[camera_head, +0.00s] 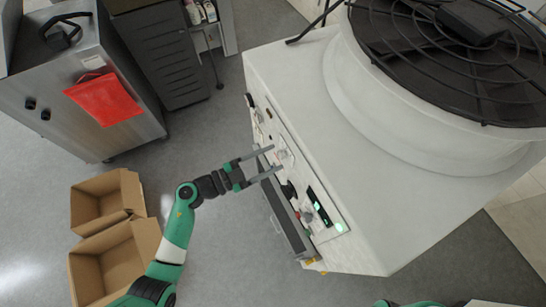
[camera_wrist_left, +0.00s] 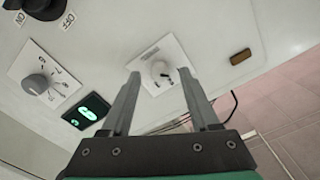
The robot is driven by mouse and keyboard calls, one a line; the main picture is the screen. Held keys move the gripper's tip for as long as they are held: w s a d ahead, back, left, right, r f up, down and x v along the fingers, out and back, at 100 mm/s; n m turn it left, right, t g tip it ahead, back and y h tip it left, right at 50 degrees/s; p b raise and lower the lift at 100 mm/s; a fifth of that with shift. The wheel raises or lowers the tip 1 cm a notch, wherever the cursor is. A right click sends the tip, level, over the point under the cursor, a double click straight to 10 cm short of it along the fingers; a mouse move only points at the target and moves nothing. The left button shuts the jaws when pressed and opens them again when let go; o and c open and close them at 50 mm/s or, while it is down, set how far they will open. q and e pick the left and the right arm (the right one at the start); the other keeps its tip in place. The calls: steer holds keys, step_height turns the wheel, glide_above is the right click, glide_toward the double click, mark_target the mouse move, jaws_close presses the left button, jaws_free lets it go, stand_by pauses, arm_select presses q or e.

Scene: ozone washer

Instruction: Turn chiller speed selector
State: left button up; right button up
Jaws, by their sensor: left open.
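A white rotary knob (camera_wrist_left: 161,70) on a square marked plate sits on the white machine's side panel. In the left wrist view it shows between the fingertips of my left gripper (camera_wrist_left: 158,76). A larger grey selector knob (camera_wrist_left: 36,84) on a marked plate sits to the left. I cannot read either plate well enough to tell which is the speed selector. In the head view my left gripper (camera_head: 273,160) is open with its fingers at the panel of the white chiller (camera_head: 345,160). Whether they touch the knob cannot be told. My right gripper is not in view.
A green-lit display (camera_wrist_left: 86,111) lies beside the knobs. A black round fan grille (camera_head: 450,50) tops the machine. A grey ledge (camera_head: 285,222) juts below the panel.

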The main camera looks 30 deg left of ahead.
arm_select(q)
steer(key=shift+w+d, duration=0.35)
steer(key=shift+w, duration=0.1)
jaws_close()
stand_by(0.3)
steer(key=m+p, duration=0.1)
steer(key=m, duration=0.7)
steer(key=shift+m, duration=0.4)
stand_by(0.4)
jaws_free()
